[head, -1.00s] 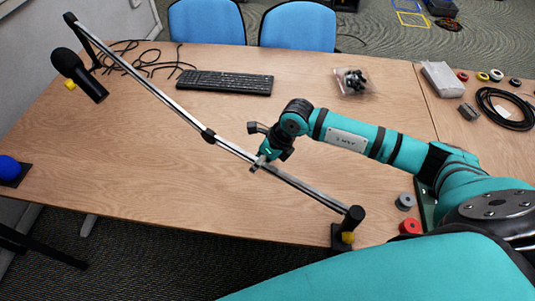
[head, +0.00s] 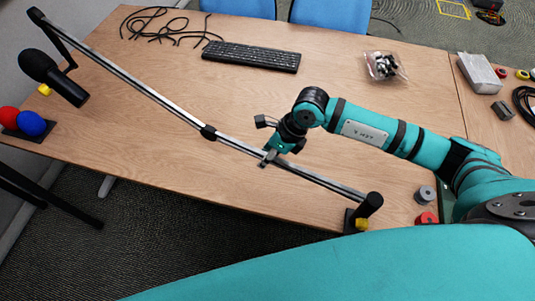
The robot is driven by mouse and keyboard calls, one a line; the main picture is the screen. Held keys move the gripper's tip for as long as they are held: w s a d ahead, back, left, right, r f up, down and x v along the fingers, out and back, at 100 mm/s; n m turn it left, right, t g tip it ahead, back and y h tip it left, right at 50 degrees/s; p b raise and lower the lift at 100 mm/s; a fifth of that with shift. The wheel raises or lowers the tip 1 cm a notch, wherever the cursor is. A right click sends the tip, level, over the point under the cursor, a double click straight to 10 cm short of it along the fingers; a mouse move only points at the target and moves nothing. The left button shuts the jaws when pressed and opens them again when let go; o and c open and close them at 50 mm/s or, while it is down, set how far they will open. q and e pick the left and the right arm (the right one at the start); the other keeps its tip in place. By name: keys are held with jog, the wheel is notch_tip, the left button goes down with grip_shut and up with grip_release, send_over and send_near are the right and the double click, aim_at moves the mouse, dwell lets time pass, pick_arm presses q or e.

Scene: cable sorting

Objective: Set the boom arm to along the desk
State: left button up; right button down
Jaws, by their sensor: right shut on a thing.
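The boom arm (head: 150,92) is a long silver bar with black joints. It runs diagonally over the wooden desk (head: 150,150), from far left to near right. Its near end meets a black post (head: 369,204) with a yellow knob at the desk's front edge. A black microphone (head: 55,78) hangs from the far end. My right gripper (head: 268,159) is shut on the bar, between its middle black collar and the post. The bar is still angled to the desk's front edge. My left gripper is out of view.
A black keyboard (head: 252,56) and loose black cables (head: 170,24) lie behind the bar. Red and blue balls (head: 31,124) sit on a black base at the left. A clear bag (head: 385,66) and grey and red spools (head: 425,194) are to the right.

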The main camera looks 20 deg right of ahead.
jog(key=shift+r, duration=0.1)
jog(key=c, duration=1)
grip_release()
jog(key=shift+c, duration=0.2)
jog(key=v, duration=1.2)
jog(key=shift+s, duration=0.1)
